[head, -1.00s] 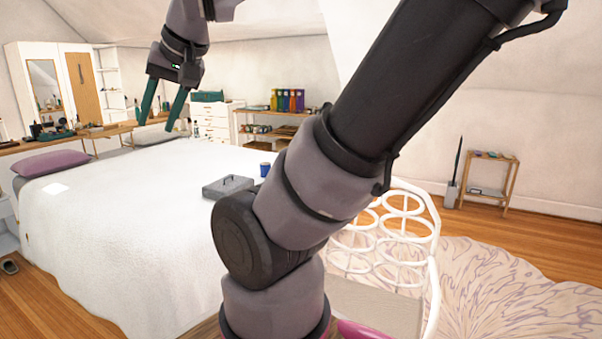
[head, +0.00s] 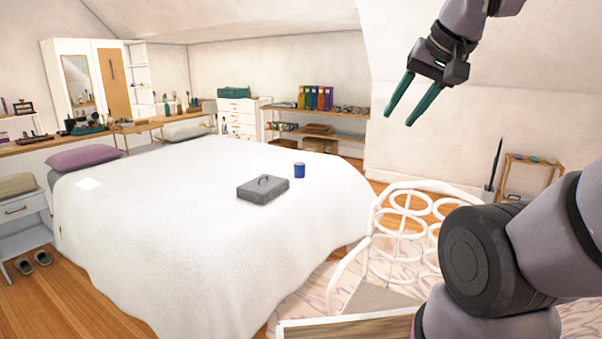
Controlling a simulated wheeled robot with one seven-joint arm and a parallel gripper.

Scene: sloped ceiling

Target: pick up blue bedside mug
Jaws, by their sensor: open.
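A small blue mug (head: 299,170) stands upright on the white bed (head: 150,240), near its far right side. I cannot make out a handle on the mug.
A white metal chair (head: 405,220) stands right of the bed. A wooden shelf (head: 335,113) with coloured binders is at the back wall. A purple pillow (head: 85,157) lies at the bed's left end. Most of the bed top is bare.

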